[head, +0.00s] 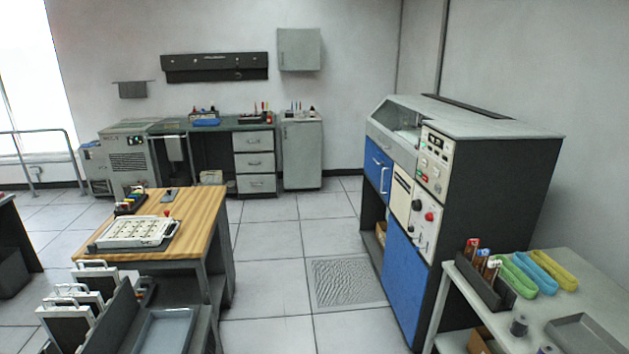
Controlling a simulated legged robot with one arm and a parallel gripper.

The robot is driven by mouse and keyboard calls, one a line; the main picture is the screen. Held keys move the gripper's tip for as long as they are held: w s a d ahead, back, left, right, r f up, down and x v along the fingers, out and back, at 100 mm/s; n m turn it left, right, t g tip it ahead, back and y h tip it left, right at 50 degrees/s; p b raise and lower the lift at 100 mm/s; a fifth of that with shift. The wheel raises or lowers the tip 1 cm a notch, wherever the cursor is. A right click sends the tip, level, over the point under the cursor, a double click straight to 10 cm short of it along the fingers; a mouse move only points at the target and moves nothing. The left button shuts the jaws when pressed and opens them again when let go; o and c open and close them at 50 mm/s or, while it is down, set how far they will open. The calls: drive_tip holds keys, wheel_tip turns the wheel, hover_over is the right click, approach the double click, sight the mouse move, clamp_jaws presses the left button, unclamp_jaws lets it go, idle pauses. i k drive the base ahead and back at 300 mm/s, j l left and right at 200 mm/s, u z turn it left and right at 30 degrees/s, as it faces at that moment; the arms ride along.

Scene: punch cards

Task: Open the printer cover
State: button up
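A large machine with blue doors, dark sides and a grey top, which looks like the printer (500,190), stands at the right. A sloped, glassy cover (401,117) sits at its far top end and looks closed. A light control panel (434,160) with buttons and a small display is on its front, with a second panel (424,218) bearing a red knob below. A blue door (376,172) with a handle is under the cover. My gripper is not in view.
A wooden-topped table (205,212) with a white tray stands at the left, with a rack of framed panels (75,318) in front. A grey side table (590,262) with colored trays is at the right. Tiled floor (270,260) between is clear, with a floor grate (345,283).

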sight(395, 110)
drive_tip(key=i, duration=1.8)
drive_tip(key=i+j+z, duration=0.1)
drive_tip(key=i+z, duration=0.15)
drive_tip(key=i, duration=0.4)
drive_tip(key=i+j+z, duration=0.3)
drive_tip(key=i, duration=0.3)
drive_tip(key=i+j+z, duration=0.25)
drive_tip(key=i, duration=0.35)
drive_tip(key=i+j+z, duration=0.3)
drive_tip(key=i+j, duration=0.2)
drive_tip(key=i, duration=0.05)
